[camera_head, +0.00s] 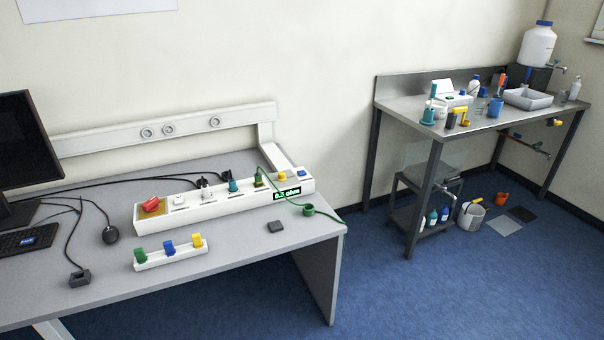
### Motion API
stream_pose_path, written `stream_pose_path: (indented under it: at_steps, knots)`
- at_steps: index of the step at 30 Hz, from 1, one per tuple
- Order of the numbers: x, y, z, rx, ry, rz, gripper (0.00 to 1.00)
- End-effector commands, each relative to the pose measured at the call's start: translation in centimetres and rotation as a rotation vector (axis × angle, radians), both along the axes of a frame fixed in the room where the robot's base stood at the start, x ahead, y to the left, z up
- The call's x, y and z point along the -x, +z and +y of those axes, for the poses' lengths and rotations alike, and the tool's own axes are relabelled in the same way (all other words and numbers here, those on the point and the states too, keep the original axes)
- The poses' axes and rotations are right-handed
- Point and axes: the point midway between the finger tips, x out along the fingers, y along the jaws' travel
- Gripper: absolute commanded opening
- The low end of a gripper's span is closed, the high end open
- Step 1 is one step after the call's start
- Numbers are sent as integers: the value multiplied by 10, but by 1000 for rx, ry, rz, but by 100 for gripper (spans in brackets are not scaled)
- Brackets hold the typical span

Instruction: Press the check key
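A long white test unit (225,206) lies on the grey desk. At its right end are a small display (287,194) with lit green text, seemingly an ohm reading, a raised yellow key (281,176) and a blue key (301,173). I cannot tell from any label which one is the check key. A red rocker switch (152,204) sits on a yellow plate at its left end. Several plugs and sockets stand along its top, including a green-yellow one (259,178) with a green cable. My gripper is not in view.
A small white rack (171,255) with green, blue and yellow pieces lies in front of the unit. A metal bench (400,104) stands right.

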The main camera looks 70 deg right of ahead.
Motion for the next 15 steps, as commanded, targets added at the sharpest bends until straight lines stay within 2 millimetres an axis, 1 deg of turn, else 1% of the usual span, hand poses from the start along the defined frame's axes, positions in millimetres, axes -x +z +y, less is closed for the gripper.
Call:
stream_pose_path:
  at_steps: [1,6,15]
  knots:
    - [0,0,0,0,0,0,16]
    - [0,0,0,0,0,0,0]
    - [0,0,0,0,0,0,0]
